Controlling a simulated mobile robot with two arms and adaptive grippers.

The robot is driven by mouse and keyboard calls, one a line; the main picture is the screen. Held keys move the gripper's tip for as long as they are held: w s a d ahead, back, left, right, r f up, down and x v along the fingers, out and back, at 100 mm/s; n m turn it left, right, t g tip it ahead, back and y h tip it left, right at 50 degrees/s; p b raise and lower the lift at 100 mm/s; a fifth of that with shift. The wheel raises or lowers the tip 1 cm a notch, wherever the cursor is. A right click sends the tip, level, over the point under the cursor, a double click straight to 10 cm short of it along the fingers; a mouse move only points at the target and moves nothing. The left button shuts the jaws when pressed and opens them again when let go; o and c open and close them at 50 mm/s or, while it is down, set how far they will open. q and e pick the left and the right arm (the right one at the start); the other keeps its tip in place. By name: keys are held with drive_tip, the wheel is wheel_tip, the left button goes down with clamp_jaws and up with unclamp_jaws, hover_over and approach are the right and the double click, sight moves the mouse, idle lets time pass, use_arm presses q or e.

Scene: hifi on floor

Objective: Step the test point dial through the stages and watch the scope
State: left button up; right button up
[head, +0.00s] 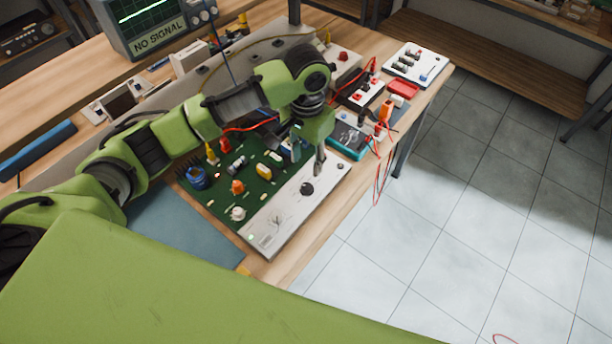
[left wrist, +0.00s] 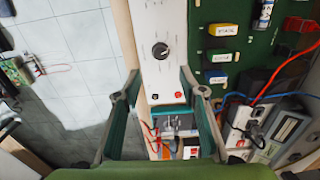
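A white control panel (head: 290,213) runs along the front edge of a green circuit board (head: 224,197) on the bench. A black dial (head: 306,189) sits on it; a second, pale dial with markings (head: 275,222) is nearer the panel's left end. I cannot tell which is the test point dial. My left gripper (head: 309,156) is above the panel's right end, near the black dial. In the left wrist view, its fingers (left wrist: 160,76) are spread, with the black dial (left wrist: 160,50) beyond the tips, apart from them. The scope (head: 150,22) shows a green trace and reads NO SIGNAL. My right gripper is out of view.
A teal meter (head: 349,138) with red leads lies right of the panel, with a red tray (head: 403,89) and a white component board (head: 417,64) behind. A blue-grey mat (head: 175,225) lies left of the board. Tiled floor (head: 480,200) is open at right.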

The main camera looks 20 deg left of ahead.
use_arm(q)
drive_tip(key=p, duration=0.1)
hover_over(307, 186)
drive_tip(key=f, duration=0.5)
drive_tip(key=shift+s+f, duration=0.3)
drive_tip(key=shift+f, duration=0.1)
drive_tip(key=f, duration=0.4)
drive_tip(key=shift+w+a+p, duration=0.1)
drive_tip(key=shift+w+p, duration=0.15)
drive_tip(key=shift+p, duration=0.1)
drive_tip(key=shift+f, duration=0.3)
drive_tip(key=shift+s+f, duration=0.1)
drive_tip(key=shift+f, duration=0.2)
drive_tip(key=c, duration=1)
clamp_jaws()
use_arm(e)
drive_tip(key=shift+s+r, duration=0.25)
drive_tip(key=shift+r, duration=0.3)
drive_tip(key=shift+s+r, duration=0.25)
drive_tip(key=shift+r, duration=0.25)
